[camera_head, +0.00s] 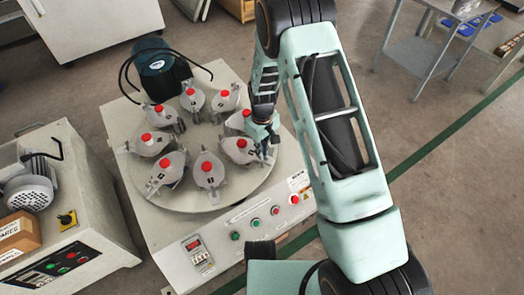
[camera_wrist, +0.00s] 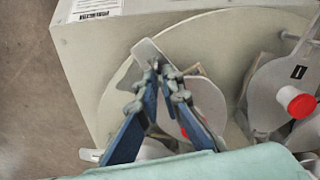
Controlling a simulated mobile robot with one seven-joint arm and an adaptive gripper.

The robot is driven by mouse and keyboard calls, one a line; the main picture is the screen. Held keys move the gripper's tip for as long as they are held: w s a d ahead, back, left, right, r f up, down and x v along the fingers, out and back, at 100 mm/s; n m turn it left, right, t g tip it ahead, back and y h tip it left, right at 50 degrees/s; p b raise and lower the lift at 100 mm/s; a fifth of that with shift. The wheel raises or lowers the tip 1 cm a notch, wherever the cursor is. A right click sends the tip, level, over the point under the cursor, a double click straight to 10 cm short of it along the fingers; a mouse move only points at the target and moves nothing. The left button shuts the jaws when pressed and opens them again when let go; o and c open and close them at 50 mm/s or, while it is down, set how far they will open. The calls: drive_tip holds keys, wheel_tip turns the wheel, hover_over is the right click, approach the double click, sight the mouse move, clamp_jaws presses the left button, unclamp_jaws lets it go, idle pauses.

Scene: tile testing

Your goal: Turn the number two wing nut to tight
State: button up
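A round table (camera_head: 185,206) on a pale machine carries several grey clamps with red knobs. My gripper (camera_head: 268,138) is at the right edge of the round table, beside a clamp (camera_head: 240,150). In the wrist view my gripper (camera_wrist: 160,76) has blue fingers that converge over a grey clamp (camera_wrist: 208,100), near its light tab (camera_wrist: 148,52). Its red knob (camera_wrist: 184,132) is partly hidden behind a finger. I cannot make out the wing nut at the fingertips, or whether they grip it. The number on this clamp is hidden.
A neighbouring clamp (camera_wrist: 268,88) with a black number label stands close on the right in the wrist view. Buttons (camera_head: 255,222) line the machine's front. A dark motor (camera_head: 160,75) rises behind the table. A second machine (camera_head: 75,215) stands at left.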

clamp_jaws()
drive_tip(key=m, duration=0.3)
drive_tip(key=shift+m+p, duration=0.4)
drive_tip(key=m, duration=0.3)
drive_tip(key=shift+m+p, duration=0.3)
drive_tip(key=shift+m, duration=0.1)
drive_tip(key=m+p, duration=0.1)
drive_tip(key=m, duration=0.5)
drive_tip(key=shift+m, duration=0.3)
drive_tip(key=o, duration=0.6)
unclamp_jaws()
wheel_tip(320, 180, up, 12)
